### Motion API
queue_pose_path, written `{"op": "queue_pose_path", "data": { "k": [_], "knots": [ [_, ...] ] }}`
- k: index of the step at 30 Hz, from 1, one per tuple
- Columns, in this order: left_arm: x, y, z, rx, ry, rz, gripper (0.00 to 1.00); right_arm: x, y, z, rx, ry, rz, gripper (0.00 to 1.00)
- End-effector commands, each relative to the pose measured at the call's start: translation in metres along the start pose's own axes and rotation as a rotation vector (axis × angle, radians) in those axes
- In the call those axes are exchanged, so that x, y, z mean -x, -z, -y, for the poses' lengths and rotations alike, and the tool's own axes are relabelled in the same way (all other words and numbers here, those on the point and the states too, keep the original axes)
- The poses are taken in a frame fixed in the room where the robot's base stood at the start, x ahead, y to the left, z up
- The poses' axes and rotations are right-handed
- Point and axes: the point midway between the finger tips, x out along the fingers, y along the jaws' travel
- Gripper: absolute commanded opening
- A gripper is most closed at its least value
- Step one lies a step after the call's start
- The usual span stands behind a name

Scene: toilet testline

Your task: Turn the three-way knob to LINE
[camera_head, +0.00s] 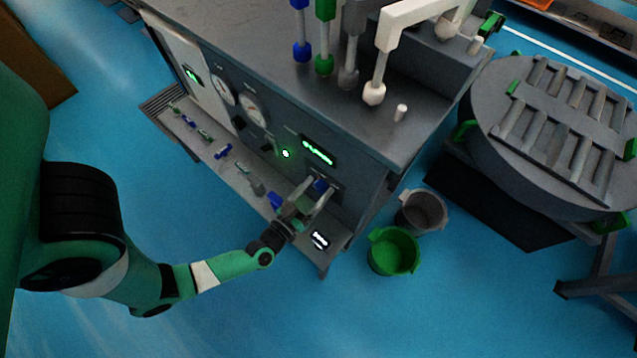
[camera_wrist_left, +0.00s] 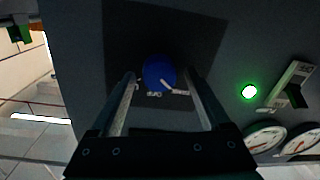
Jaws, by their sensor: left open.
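The three-way knob (camera_head: 320,185) is blue and sits low at the right end of the grey panel's front face. In the left wrist view the round blue knob (camera_wrist_left: 158,70) shows on a dark plate, with a white pointer mark toward its lower right and small labels I cannot read. My left gripper (camera_head: 315,194) is at the knob. Its open fingers (camera_wrist_left: 160,78) lie one on each side of the knob in the left wrist view, with dark gaps visible. I cannot tell whether they touch it. My right gripper is not in view.
A lit green indicator (camera_head: 286,154), a display (camera_head: 318,150) and round gauges (camera_head: 256,108) are on the panel. A ledge (camera_head: 240,181) with small coloured parts runs below. Green (camera_head: 394,252) and grey (camera_head: 422,211) buckets stand on the floor to the right.

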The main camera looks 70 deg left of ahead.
Motion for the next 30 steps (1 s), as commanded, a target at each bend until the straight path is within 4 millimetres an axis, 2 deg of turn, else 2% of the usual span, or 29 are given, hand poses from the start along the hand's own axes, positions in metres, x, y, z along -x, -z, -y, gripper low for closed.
{"op": "queue_pose_path", "data": {
  "k": [6, 7, 18, 20, 30],
  "knots": [
    [-0.0004, 0.0003, -0.0002, 0.000, 0.000, 0.000, 0.80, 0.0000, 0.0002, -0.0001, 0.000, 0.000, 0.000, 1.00],
    [-0.0004, 0.0002, -0.0002, 0.000, 0.000, 0.000, 0.76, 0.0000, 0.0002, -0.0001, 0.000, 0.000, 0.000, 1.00],
    [-0.0003, 0.0002, -0.0001, 0.000, 0.000, 0.000, 0.10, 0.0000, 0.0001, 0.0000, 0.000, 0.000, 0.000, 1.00],
    [-0.0003, 0.0002, -0.0001, 0.000, 0.000, 0.000, 0.00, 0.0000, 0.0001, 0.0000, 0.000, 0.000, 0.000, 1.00],
    [-0.0004, 0.0012, -0.0005, -0.035, 0.000, -0.001, 0.00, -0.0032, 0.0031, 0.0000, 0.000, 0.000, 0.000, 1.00]
  ]
}}
